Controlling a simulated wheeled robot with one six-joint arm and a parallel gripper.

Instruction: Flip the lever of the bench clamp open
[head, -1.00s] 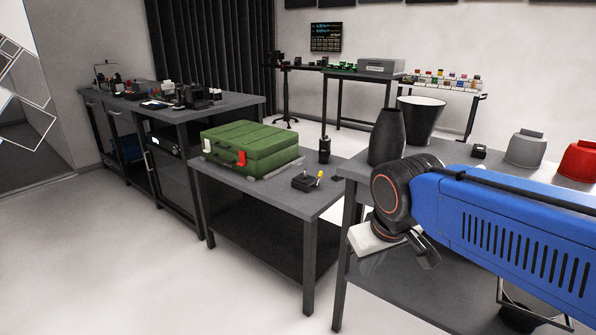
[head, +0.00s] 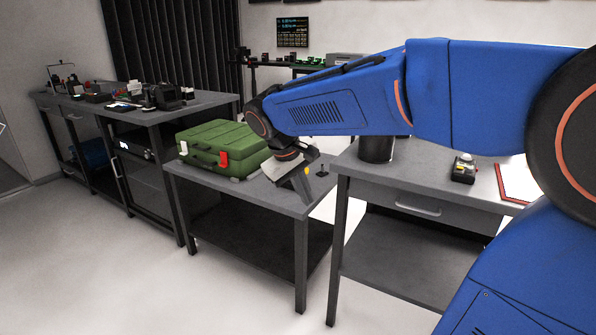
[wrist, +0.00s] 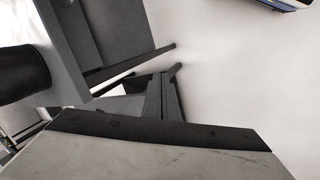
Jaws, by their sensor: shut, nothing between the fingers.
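My gripper (head: 303,187) is shut and empty. In the head view it points down over the right part of the low table (head: 240,189), to the right of the green case. A small black piece with an upright stub (head: 322,171) stands close to its right; I cannot tell whether this belongs to the bench clamp. No lever can be made out clearly. My gripper and wrist cover part of the tabletop. The wrist view shows a grey plate with a dark edge, table parts and floor, and no clamp.
A green case (head: 222,147) with red and white latches lies on the low table. A desk (head: 440,185) to the right holds a dark pot (head: 375,149) and a small device (head: 463,168). A long bench (head: 125,115) with tools stands at the left. The floor in front is open.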

